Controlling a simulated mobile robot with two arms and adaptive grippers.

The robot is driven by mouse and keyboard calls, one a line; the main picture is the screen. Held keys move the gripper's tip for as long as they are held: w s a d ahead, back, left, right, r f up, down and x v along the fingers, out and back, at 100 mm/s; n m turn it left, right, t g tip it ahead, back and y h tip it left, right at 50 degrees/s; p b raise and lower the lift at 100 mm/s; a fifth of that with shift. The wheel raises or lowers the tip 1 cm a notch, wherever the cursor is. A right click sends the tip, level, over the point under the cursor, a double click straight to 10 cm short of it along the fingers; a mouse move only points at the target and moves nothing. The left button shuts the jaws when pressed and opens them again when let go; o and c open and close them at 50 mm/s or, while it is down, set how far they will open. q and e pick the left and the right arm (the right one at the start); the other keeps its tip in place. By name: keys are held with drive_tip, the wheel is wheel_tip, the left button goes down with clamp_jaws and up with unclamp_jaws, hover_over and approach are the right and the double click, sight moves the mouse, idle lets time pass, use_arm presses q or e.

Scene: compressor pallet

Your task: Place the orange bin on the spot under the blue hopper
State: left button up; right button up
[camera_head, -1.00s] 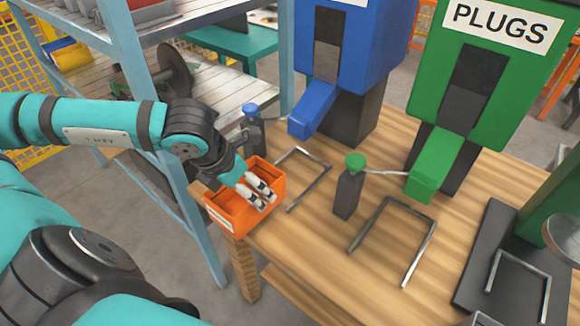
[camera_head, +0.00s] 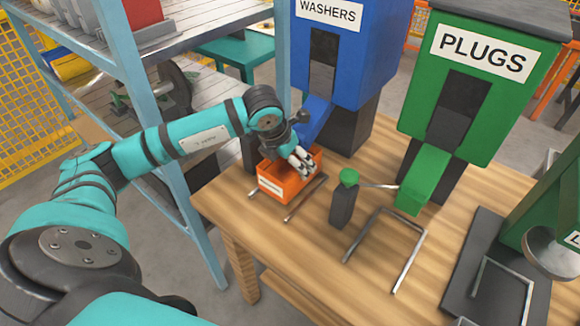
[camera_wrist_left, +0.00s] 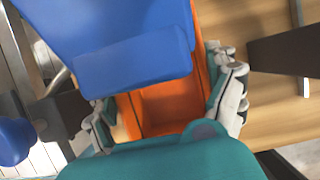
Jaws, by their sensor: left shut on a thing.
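The orange bin (camera_head: 283,187) is under the chute of the blue hopper (camera_head: 343,62), which is labelled WASHERS. The bin lies between the arms of a metal guide frame (camera_head: 306,199) on the wooden table; I cannot tell whether its base touches the tabletop. My left gripper (camera_head: 301,160) is shut on the bin. In the left wrist view, its fingers are on either side of the orange bin (camera_wrist_left: 165,108), and the blue chute (camera_wrist_left: 133,62) overhangs and hides part of it. My right gripper is not in view.
A dark post with a green knob (camera_head: 348,178) stands right of the bin. The green PLUGS hopper (camera_head: 480,85) and another metal frame (camera_head: 414,232) are further right. A blue-framed shelf (camera_head: 160,120) stands left of the table. The table's front left is clear.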

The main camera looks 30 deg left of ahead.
sight(290, 171)
use_arm(q)
wheel_tip(290, 171, down, 3)
drive_tip(key=shift+f+p, duration=0.1)
drive_tip(key=shift+p, duration=0.3)
drive_tip(key=shift+f, duration=0.1)
drive_tip(key=shift+f+b, duration=0.15)
drive_tip(key=shift+b, duration=0.15)
drive_tip(key=o, duration=1)
drive_tip(key=shift+c, duration=0.2)
